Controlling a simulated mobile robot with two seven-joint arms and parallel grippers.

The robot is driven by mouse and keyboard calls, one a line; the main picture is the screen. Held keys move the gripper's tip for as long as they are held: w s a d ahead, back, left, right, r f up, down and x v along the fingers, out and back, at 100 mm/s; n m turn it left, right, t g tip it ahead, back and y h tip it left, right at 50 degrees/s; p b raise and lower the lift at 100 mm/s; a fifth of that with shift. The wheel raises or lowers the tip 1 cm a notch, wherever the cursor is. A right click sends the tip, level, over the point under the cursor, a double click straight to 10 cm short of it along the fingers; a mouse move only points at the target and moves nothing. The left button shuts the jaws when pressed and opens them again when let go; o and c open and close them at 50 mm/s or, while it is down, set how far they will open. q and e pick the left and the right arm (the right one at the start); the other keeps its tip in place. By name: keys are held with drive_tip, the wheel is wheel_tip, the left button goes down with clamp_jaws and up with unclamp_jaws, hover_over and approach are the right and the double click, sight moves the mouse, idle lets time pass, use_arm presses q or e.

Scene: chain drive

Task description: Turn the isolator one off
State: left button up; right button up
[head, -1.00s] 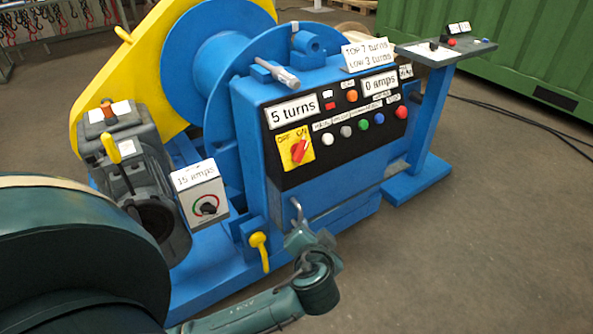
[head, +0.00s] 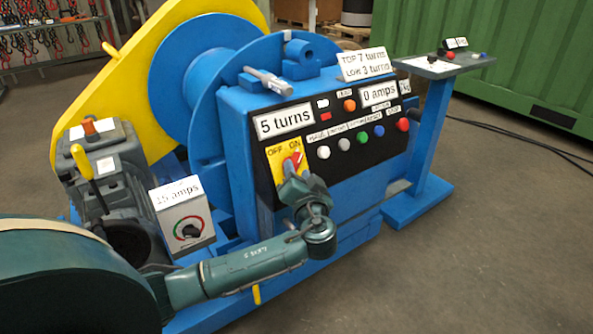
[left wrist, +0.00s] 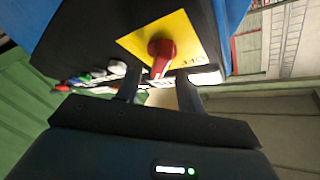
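The isolator is a red rotary knob (head: 297,158) on a yellow plate marked OFF and ON, on the black front panel of the blue winch. In the head view its visible part is near the ON side, and my left gripper (head: 290,176) covers its lower part. In the left wrist view the red knob (left wrist: 161,54) shows on its yellow plate, with OFF partly readable. My left gripper (left wrist: 158,84) is open there, its two dark fingers apart and the knob's handle reaching toward the gap. Contact cannot be told. My right gripper is not in view.
Coloured buttons (head: 344,144) sit on the panel right of the isolator. A grey box (head: 184,214) reading 15 amps stands to the left. A pedestal (head: 430,130) stands at the right. Open floor (head: 500,250) lies at the lower right.

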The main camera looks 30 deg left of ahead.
use_arm(q)
drive_tip(key=shift+x, duration=1.3)
drive_tip(key=shift+c, duration=0.4)
clamp_jaws()
